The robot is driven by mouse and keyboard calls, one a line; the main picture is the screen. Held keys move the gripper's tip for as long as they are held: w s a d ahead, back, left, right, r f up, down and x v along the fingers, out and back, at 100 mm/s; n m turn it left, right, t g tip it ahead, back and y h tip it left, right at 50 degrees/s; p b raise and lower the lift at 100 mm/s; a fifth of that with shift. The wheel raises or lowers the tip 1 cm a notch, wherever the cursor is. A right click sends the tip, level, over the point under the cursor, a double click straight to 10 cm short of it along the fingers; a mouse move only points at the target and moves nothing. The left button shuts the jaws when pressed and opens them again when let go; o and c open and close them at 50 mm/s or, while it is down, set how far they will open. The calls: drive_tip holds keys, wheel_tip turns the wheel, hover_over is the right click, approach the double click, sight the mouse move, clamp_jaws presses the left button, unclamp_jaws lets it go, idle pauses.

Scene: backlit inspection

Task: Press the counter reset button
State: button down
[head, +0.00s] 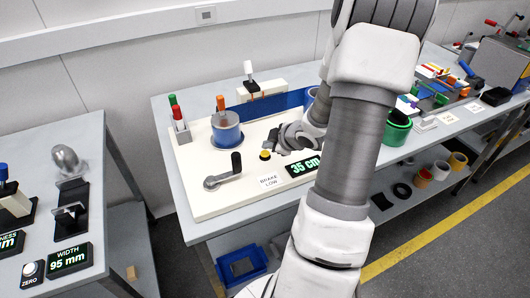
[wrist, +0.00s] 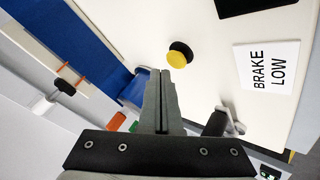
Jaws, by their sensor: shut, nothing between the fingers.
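A yellow button (head: 265,155) on a black base sits on the cream board, just left of the counter display (head: 302,167), which reads 35 cm. The button also shows in the wrist view (wrist: 179,56), just above and right of my fingertips. My gripper (head: 277,141) is over the board, close behind the button. In the wrist view my gripper (wrist: 161,72) has its two fingers together with nothing between them. The fingertips look apart from the button; their height above the board is hard to tell.
A BRAKE LOW label (head: 270,182) lies in front of the button. A crank handle (head: 225,174) stands to its left. A green tub (head: 397,128) stands right of my arm.

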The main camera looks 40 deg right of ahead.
sight(268, 154)
drive_tip(key=shift+f, duration=0.2)
idle(0.5)
drive_tip(key=shift+f+b, duration=0.25)
drive_tip(key=shift+b, duration=0.1)
drive_tip(key=shift+f, duration=0.4)
idle(0.4)
idle(0.3)
drive_tip(key=shift+r+p, duration=0.6)
drive_tip(key=shift+r, duration=0.2)
drive_tip(key=shift+r, duration=0.1)
wheel_tip(268, 154, up, 5)
drive_tip(key=p, duration=0.5)
idle(0.6)
